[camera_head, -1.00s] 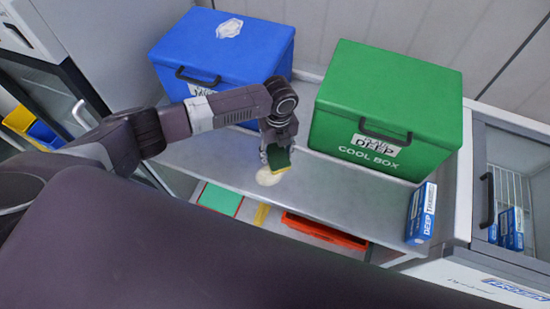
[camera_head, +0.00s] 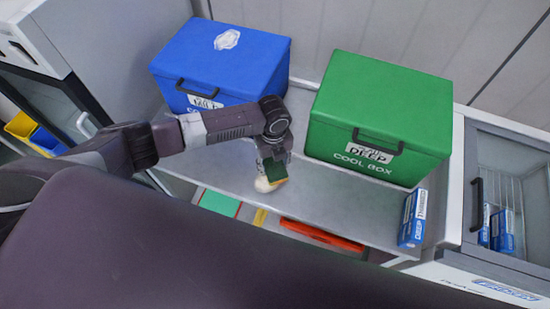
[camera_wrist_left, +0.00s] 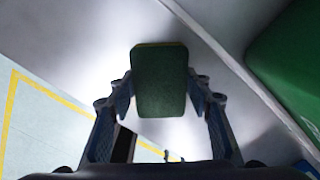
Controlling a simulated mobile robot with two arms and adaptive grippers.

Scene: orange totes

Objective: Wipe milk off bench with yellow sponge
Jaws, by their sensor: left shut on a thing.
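My left gripper (camera_head: 274,160) is shut on the sponge (camera_head: 277,174), which shows a dark green face and a thin yellow edge. The sponge is held between both fingers in the left wrist view (camera_wrist_left: 160,82). A pale milk spot (camera_head: 262,185) lies on the grey metal bench (camera_head: 330,200), near its front edge. The sponge is over or beside the spot and partly covers it; I cannot tell whether it touches the bench. My right gripper is not in view.
A blue cool box (camera_head: 225,62) stands behind the gripper, and a green cool box (camera_head: 380,110) stands to its right. A small blue and white box (camera_head: 412,218) is at the bench's right end. An orange tote (camera_head: 322,235) sits below the bench.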

